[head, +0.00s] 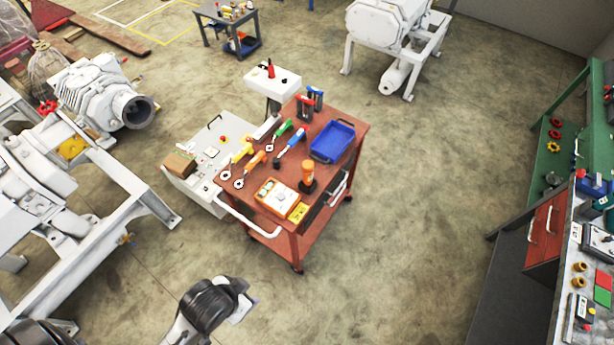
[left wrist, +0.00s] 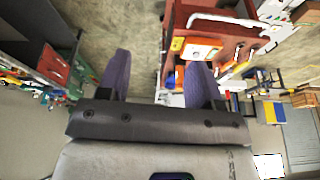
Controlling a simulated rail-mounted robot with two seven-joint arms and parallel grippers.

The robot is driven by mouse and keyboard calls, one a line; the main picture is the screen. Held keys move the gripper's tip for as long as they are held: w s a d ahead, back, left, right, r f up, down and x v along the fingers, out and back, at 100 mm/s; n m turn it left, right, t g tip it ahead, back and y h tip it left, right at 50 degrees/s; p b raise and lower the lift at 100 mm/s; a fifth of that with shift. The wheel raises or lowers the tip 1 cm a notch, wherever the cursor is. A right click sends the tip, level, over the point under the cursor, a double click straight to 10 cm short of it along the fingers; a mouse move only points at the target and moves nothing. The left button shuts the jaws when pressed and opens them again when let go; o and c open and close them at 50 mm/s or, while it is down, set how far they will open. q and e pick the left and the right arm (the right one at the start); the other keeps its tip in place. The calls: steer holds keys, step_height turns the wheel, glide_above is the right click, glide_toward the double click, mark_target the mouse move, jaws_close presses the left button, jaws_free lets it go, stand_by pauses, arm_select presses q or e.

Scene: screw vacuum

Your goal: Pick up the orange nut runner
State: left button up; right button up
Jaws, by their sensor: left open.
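The orange nut runner (head: 252,165) lies on the top of the red tool cart (head: 345,140) in the head view, its ring end toward the lower left. It lies between a yellow nut runner (head: 241,154) and a blue-handled one (head: 290,144), with a green one (head: 281,132) farther back. My left gripper (left wrist: 160,60) is open and empty in the left wrist view, apart from the cart. In that view the cart is upside down and the orange runner is hard to make out. My right gripper is not in view.
A white cabinet (head: 190,180) stands left of the cart. The floor in front and to the right is clear; a green workbench (head: 562,125) stands farther right.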

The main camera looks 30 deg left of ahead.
arm_select(q)
steer(key=shift+o, duration=0.4)
steer(key=shift+o, duration=0.9)
steer(key=shift+f, duration=0.1)
